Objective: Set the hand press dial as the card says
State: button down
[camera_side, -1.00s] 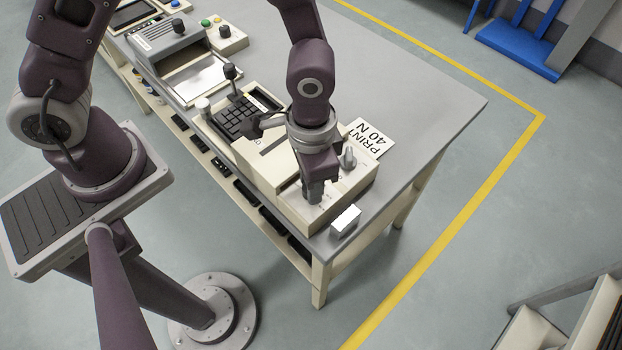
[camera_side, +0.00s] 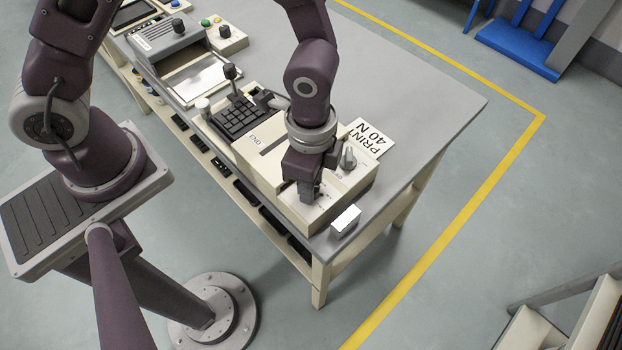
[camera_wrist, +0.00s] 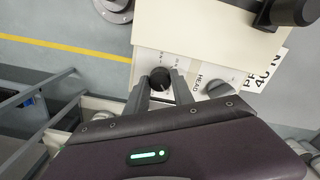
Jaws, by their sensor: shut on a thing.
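The card (camera_side: 370,140) lies on the bench beside the machine and reads PRINT 40 N in the side view; part of it shows in the wrist view (camera_wrist: 265,75). The hand press (camera_side: 262,150) is a cream machine. My gripper (camera_side: 308,194) points down at its near end panel. In the wrist view my fingers (camera_wrist: 161,90) are shut on the sides of a dark round dial knob (camera_wrist: 160,76). The scale marks around it are too small to read. A second, grey knob (camera_wrist: 221,88) is to its right, near the word HEAD, and shows in the side view (camera_side: 348,158).
A small white-topped block (camera_side: 345,220) sits at the bench corner, close to my gripper. A black keypad (camera_side: 238,117) and a lever with a dark knob (camera_side: 231,73) are further along the machine. The grey bench (camera_side: 410,95) is clear behind the card.

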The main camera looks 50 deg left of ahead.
dwell(0.3)
jog(key=c, duration=1.1)
grip_release()
notch_tip(320, 180, up, 7)
jog(key=shift+r, duration=0.1)
